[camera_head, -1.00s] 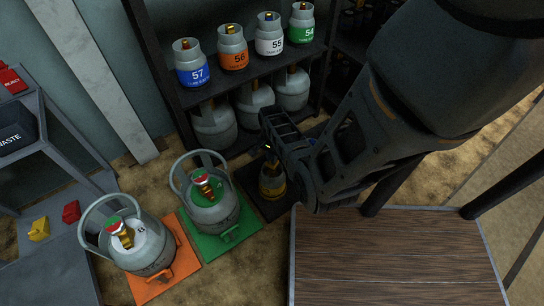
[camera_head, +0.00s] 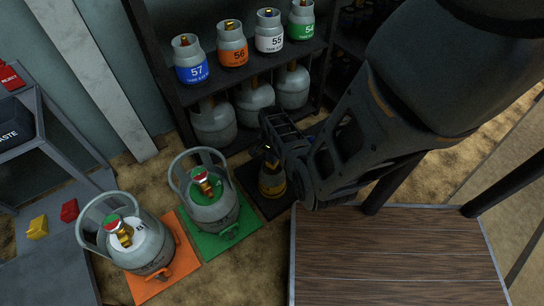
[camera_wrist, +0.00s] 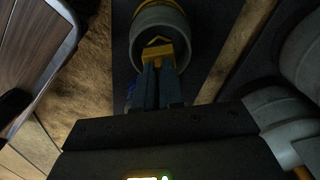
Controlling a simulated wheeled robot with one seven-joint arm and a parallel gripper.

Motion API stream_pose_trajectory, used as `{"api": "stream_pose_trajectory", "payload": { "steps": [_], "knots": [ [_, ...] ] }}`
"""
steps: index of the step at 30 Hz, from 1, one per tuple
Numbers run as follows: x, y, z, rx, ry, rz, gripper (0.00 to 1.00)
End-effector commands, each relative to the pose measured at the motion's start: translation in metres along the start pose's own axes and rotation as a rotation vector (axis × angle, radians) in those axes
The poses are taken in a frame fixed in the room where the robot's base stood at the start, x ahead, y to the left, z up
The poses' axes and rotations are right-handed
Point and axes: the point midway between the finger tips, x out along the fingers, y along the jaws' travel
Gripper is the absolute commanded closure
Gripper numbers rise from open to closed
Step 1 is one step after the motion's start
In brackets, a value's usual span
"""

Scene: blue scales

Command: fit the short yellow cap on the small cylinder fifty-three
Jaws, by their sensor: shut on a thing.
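A small cylinder with a yellow band (camera_head: 272,187) stands on a dark mat on the floor; its number is not readable. In the wrist view its grey collar (camera_wrist: 140,33) rings the top. My gripper (camera_head: 270,155) is directly above the cylinder, pointing down. In the wrist view my gripper (camera_wrist: 160,72) is shut on a yellow piece, apparently the yellow cap (camera_wrist: 155,50), which is at the collar's opening. I cannot tell whether the cap touches the valve inside; the fingers and the dim light hide the contact.
Two larger cylinders with handles stand left on a green mat (camera_head: 243,228) and an orange mat (camera_head: 147,291). A shelf (camera_head: 245,80) behind holds numbered small cylinders. A wooden table (camera_head: 390,255) is close on the right. Yellow (camera_head: 37,227) and red (camera_head: 69,210) pieces lie at left.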

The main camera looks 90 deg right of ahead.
Motion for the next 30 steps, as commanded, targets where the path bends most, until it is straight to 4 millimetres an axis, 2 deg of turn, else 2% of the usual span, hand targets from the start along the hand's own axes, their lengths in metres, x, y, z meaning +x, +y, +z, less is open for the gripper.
{"api": "stream_pose_trajectory", "payload": {
  "steps": [24,25,30],
  "knots": [
    [0.019,0.0,0.0,0.0,0.0,0.0,1.0],
    [0.019,0.0,0.0,0.0,0.0,0.0,0.91],
    [0.018,0.0,0.0,0.0,0.0,0.0,0.75]
  ]
}}
